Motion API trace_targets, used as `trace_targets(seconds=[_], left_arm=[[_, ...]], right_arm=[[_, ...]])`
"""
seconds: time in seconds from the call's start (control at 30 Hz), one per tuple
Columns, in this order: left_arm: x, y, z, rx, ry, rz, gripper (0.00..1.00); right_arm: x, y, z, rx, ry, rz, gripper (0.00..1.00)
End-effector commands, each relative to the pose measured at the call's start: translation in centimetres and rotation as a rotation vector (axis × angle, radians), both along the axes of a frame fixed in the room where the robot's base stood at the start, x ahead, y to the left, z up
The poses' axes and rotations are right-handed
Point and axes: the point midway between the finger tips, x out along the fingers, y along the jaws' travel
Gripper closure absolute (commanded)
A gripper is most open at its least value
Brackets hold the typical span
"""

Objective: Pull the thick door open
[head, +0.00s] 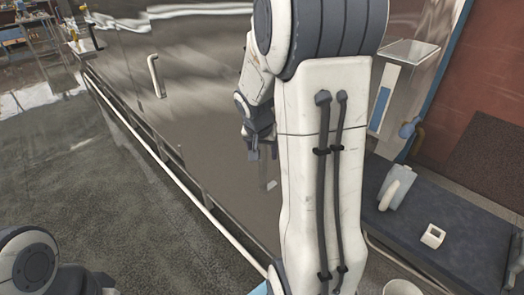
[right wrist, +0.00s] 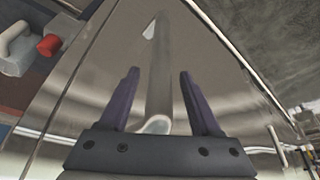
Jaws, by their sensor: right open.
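The thick door appears as a broad shiny metal panel (head: 195,110) in the head view, and it also fills much of the right wrist view (right wrist: 225,85). It looks shut. A pale bar handle (right wrist: 160,75) runs between the two dark fingers of my right gripper (right wrist: 160,98) in the right wrist view. The fingers are open, one on each side of the bar, with gaps showing. In the head view my right gripper (head: 262,150) is small, close to the panel and partly hidden by my arm. My left gripper is out of the picture.
Another white handle (head: 156,75) is on the panel farther left. A white rail (head: 165,165) runs along its foot. At the right, a dark bench (head: 450,225) holds a white-handled block (head: 396,187) and a small white square piece (head: 433,236). The grey floor (head: 70,180) at left is clear.

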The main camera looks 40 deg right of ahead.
Motion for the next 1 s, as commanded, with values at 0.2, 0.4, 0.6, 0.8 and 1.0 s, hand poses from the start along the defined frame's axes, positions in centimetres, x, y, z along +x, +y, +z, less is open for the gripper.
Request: trace_targets(seconds=[0.2, 0.4, 0.6, 0.8, 1.0], left_arm=[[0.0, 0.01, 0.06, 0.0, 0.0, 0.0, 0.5], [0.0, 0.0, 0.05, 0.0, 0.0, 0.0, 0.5], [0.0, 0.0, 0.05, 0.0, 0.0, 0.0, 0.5], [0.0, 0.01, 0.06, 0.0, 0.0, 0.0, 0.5], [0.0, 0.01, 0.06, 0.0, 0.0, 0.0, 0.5]], right_arm=[[0.13, -0.17, -0.59, 0.0, 0.0, 0.001, 0.36], [0.14, -0.16, -0.58, 0.0, 0.0, 0.001, 0.55], [0.13, -0.15, -0.56, 0.0, 0.0, 0.001, 1.0], [0.13, -0.14, -0.54, 0.0, 0.0, 0.001, 1.0], [0.14, -0.14, -0.53, 0.0, 0.0, 0.001, 1.0]])
